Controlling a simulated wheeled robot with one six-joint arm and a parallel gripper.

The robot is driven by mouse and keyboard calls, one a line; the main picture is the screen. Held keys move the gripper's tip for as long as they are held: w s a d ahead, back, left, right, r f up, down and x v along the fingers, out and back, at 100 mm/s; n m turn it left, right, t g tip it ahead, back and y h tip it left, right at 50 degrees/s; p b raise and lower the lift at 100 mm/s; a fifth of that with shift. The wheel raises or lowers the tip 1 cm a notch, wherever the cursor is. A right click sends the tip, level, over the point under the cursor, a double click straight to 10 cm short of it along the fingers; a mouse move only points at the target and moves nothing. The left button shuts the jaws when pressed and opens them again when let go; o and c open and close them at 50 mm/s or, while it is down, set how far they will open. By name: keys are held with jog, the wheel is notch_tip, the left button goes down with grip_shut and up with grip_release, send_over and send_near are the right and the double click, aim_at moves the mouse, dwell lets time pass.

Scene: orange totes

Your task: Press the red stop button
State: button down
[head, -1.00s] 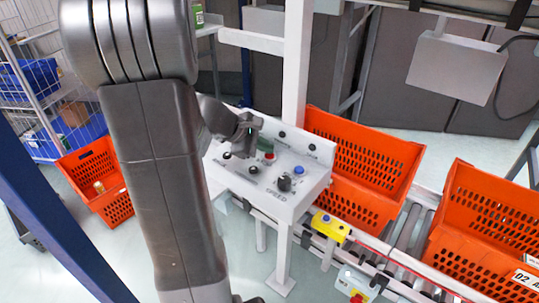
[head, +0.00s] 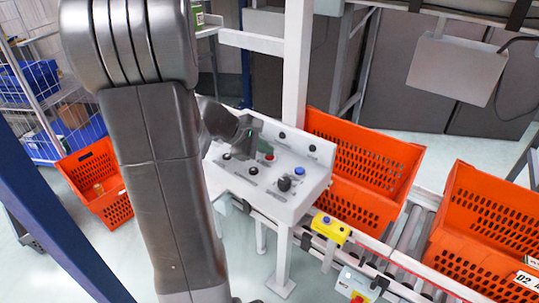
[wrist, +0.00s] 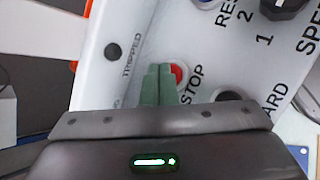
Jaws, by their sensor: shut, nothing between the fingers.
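The red stop button (head: 269,157) sits on a white sloped control panel (head: 300,200). In the wrist view the red button (wrist: 179,74) shows beside the word STOP, partly hidden behind my fingertips. My gripper (wrist: 159,70) has green fingers closed together with nothing between them. In the head view my gripper (head: 256,150) is just left of the red button, close over the panel. I cannot tell whether the fingertips touch the button.
A blue button (head: 299,171) and a black SPEED knob (head: 284,184) are on the panel, with other black buttons nearby. An orange tote (head: 365,160) stands right behind the panel. A yellow box (head: 330,228) is mounted on the conveyor's front. A white post (head: 297,70) rises behind.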

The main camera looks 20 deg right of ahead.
aim_at(265, 157)
jog(key=shift+r+p, duration=0.4)
jog(key=shift+r, duration=0.35)
notch_tip(265, 157, up, 5)
jog(key=p, duration=0.4)
jog(key=shift+f, duration=0.1)
dwell(0.6)
